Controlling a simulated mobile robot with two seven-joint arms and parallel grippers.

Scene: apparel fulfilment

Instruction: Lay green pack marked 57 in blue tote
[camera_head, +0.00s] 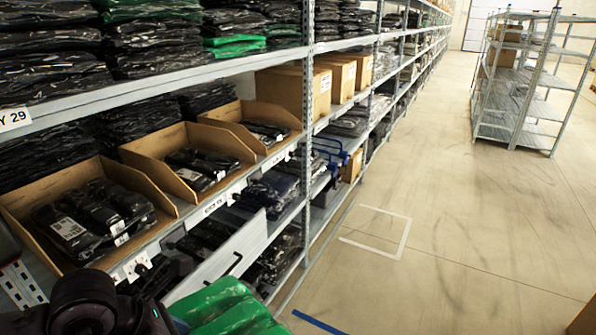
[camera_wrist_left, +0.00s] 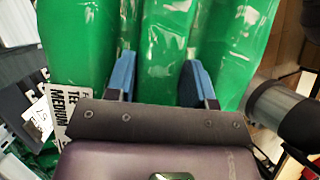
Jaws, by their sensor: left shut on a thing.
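A glossy green pack (camera_head: 225,308) is at the bottom of the head view, partly cut off by the frame edge. In the left wrist view the green pack (camera_wrist_left: 160,45) fills the space between and beyond the blue fingers of my left gripper (camera_wrist_left: 158,80), which is shut on it. A white label (camera_wrist_left: 65,112) at its left reads "TEE MEDIUM" in part; I cannot read a 57 on it. My left wrist and gripper (camera_head: 170,318) show at the bottom left of the head view. I see no blue tote in either view. My right gripper is not in view.
A long shelf rack on the left holds dark packs (camera_head: 55,60) and open cardboard bins (camera_head: 150,148). The floor (camera_head: 450,230) between is clear.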

